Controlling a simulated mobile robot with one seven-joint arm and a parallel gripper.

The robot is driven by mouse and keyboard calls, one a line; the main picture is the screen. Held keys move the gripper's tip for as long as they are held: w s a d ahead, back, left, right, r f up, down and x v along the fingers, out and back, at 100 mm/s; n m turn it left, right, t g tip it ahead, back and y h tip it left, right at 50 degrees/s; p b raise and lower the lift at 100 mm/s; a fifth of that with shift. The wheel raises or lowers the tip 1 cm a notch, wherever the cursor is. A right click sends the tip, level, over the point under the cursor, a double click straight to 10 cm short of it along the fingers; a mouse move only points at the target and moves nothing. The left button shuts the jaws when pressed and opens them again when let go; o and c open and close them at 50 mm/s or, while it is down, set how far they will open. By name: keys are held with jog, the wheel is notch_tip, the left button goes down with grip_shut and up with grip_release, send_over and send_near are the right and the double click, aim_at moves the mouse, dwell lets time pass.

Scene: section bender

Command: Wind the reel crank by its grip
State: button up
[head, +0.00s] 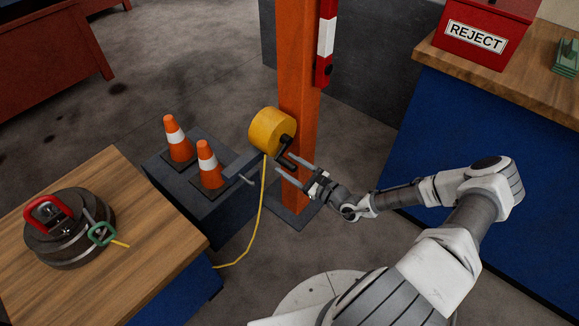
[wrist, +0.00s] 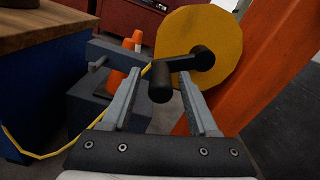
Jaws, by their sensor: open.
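A yellow reel (head: 268,132) is mounted on an orange post (head: 299,90). Its black crank (head: 287,150) is on the side facing my arm. In the wrist view the reel (wrist: 222,45) fills the upper right, with the crank arm (wrist: 181,62) running left from the hub to a dark cylindrical grip (wrist: 160,88). My gripper (head: 283,165) is open. In the wrist view its fingers (wrist: 158,80) stand on either side of the grip, with gaps visible on both sides. I cannot tell whether the fingertips reach past the grip's end. Nothing is held.
Two traffic cones (head: 208,165) stand on a dark block (head: 210,208). A wooden-topped bench (head: 110,215) is at left, another (head: 500,72) at right.

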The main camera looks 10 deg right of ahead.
grip_shut()
dwell(0.3)
dwell(1.1)
